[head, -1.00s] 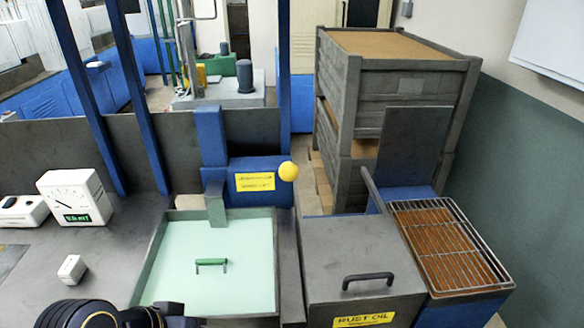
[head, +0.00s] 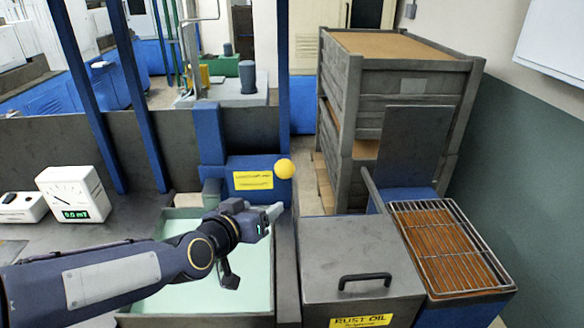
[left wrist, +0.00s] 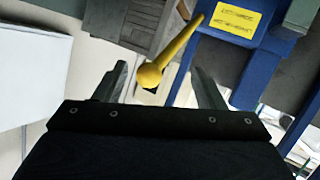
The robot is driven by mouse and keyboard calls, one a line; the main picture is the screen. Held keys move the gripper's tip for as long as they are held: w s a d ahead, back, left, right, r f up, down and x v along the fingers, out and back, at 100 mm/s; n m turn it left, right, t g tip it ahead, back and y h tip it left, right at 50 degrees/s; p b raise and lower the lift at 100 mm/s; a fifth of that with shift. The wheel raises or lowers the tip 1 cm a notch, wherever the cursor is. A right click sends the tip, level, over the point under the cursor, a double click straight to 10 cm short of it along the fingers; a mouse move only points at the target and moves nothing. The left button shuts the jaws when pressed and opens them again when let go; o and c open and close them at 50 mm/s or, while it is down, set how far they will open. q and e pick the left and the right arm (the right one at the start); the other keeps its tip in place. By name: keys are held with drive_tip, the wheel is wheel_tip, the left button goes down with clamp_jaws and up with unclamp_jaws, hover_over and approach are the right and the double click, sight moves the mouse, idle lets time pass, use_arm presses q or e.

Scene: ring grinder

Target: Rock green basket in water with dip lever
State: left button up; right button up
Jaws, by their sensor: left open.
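The dip lever's yellow ball knob (head: 285,169) sticks out beside the blue housing with a yellow label (head: 253,180). In the left wrist view the yellow lever (left wrist: 150,75) lies across the gap between my fingers, ahead of them. My left gripper (head: 270,215) is open, just below and left of the knob, and does not appear to hold it. The tank (head: 262,290) of pale green water lies under my left arm. The green basket is hidden behind my arm in the head view. My right gripper is not in view.
A grey lidded box labelled rust oil (head: 335,250) stands right of the tank, with a wire rack (head: 447,245) beyond it. Stacked grey crates (head: 400,100) stand behind. A dial meter (head: 77,195) sits on the left bench.

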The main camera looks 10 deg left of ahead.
sight(283, 175)
use_arm(q)
drive_tip(key=w+d+t+y, duration=0.1)
drive_tip(key=w, duration=0.1)
drive_tip(key=w+r+t, duration=0.1)
drive_tip(key=w, duration=0.1)
drive_tip(key=w+d+t+y, duration=0.1)
drive_tip(key=w, duration=0.1)
drive_tip(key=shift+w+d+r+y, duration=0.15)
drive_tip(key=shift+d+r+y, duration=0.15)
drive_tip(key=shift+w+d+r+t+y, duration=0.1)
drive_tip(key=shift+w+r+t+y, duration=0.2)
drive_tip(key=shift+w+t, duration=0.2)
drive_tip(key=w+p, duration=0.1)
drive_tip(key=w, duration=0.5)
drive_tip(key=shift+r, duration=0.1)
drive_tip(key=shift+w, duration=0.7)
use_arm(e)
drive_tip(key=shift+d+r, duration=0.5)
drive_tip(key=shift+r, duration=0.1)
